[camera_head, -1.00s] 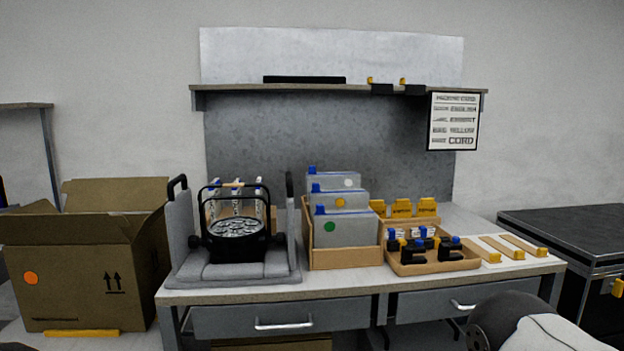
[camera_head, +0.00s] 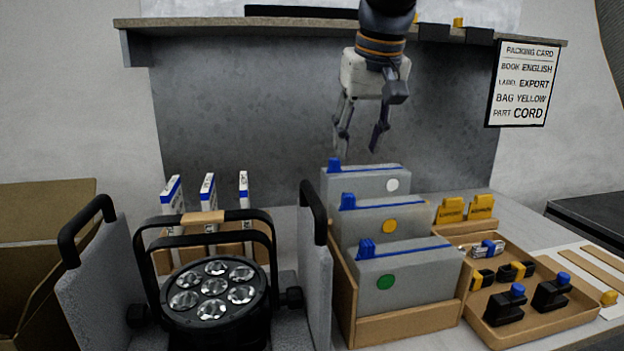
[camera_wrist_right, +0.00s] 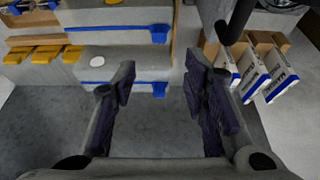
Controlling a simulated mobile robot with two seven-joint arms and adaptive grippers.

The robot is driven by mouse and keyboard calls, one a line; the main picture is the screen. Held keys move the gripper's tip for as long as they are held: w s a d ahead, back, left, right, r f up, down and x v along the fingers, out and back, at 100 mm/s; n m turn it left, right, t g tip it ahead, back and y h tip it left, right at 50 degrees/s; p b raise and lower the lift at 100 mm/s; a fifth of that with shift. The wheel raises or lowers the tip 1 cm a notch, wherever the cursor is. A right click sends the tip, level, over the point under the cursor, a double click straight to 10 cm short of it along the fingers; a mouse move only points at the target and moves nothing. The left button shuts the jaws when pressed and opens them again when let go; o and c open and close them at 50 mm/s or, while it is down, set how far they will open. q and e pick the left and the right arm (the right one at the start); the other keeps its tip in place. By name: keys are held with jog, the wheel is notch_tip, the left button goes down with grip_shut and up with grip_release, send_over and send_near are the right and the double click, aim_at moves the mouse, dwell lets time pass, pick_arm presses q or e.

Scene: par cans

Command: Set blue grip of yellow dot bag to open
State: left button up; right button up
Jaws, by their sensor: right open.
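The yellow dot bag (camera_head: 412,221) is the middle of three grey bags standing upright in a row. Its blue grip (camera_head: 348,201) sits at the left end of the blue strip along its top edge. The grip also shows in the right wrist view (camera_wrist_right: 160,34). My right gripper (camera_head: 360,150) hangs fingers down above and behind the bags, near the white dot bag (camera_head: 365,184). Its fingers are spread and empty, apart from every bag. In the right wrist view the white dot bag lies closer to the fingers than the yellow dot bag. My left gripper is out of view.
The green dot bag (camera_head: 412,283) stands in front, in the wooden box (camera_head: 410,325). A stage light (camera_head: 212,288) in grey foam is at left, with white-and-blue boxes (camera_head: 209,195) behind. A parts tray (camera_head: 545,325) is at right; a shelf (camera_head: 200,26) runs above.

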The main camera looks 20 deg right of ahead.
send_near(348, 195)
notch_tip(348, 195, down, 2)
jog(key=x, duration=0.7)
jog(key=shift+w+d+r, duration=0.15)
jog(key=shift+w+r, duration=0.05)
jog(key=shift+w, duration=0.15)
grip_shut()
